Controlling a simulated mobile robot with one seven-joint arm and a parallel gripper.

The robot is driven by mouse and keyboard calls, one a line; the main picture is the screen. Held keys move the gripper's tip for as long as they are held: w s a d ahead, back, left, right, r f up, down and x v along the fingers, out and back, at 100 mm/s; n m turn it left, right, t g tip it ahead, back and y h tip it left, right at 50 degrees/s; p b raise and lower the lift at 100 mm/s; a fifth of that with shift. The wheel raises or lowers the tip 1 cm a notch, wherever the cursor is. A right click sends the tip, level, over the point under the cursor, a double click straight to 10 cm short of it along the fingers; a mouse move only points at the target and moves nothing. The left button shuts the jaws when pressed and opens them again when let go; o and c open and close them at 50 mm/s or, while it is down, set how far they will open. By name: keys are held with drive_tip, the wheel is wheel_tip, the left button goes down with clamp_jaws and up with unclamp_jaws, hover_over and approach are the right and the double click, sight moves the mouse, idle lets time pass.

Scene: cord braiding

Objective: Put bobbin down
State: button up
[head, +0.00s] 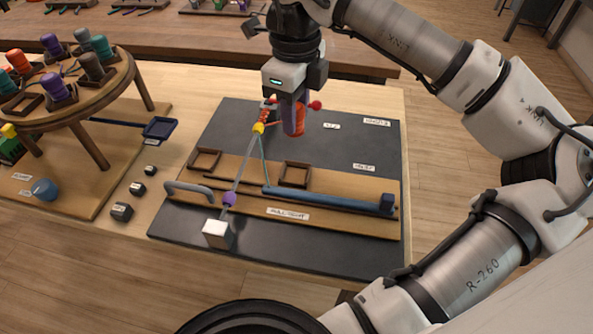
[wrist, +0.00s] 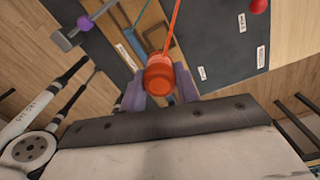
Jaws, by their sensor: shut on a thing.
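My gripper (head: 291,104) is shut on an orange bobbin (head: 294,120) and holds it above the dark mat (head: 350,150). In the wrist view the orange bobbin (wrist: 159,76) sits between the two purple-grey fingers, with an orange cord running up from it. The cords meet in a braid near a yellow piece (head: 258,128) and a red ball (head: 315,105). Two square wooden frames (head: 295,174) on the board are empty. Whether the bobbin touches anything below is not clear.
A round wooden stand (head: 115,82) at the left carries several coloured bobbins and an empty square frame. A blue bar (head: 325,197), a grey handle (head: 188,190) and a white block (head: 216,232) are at the board. Small dark weights (head: 121,212) lie to the left.

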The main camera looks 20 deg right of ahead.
wheel_tip(320, 180, down, 12)
drive_tip(key=b, duration=0.5)
drive_tip(key=shift+r+b, duration=0.1)
drive_tip(key=shift+b, duration=0.2)
drive_tip(key=shift+f+b, duration=0.45)
drive_tip(key=shift+b, duration=0.1)
drive_tip(key=o, duration=1)
drive_tip(key=shift+r, duration=0.1)
drive_tip(key=shift+r+p, duration=0.15)
drive_tip(key=shift+p, duration=0.15)
drive_tip(key=shift+r, duration=0.25)
wheel_tip(320, 180, up, 12)
drive_tip(key=shift+p, duration=0.4)
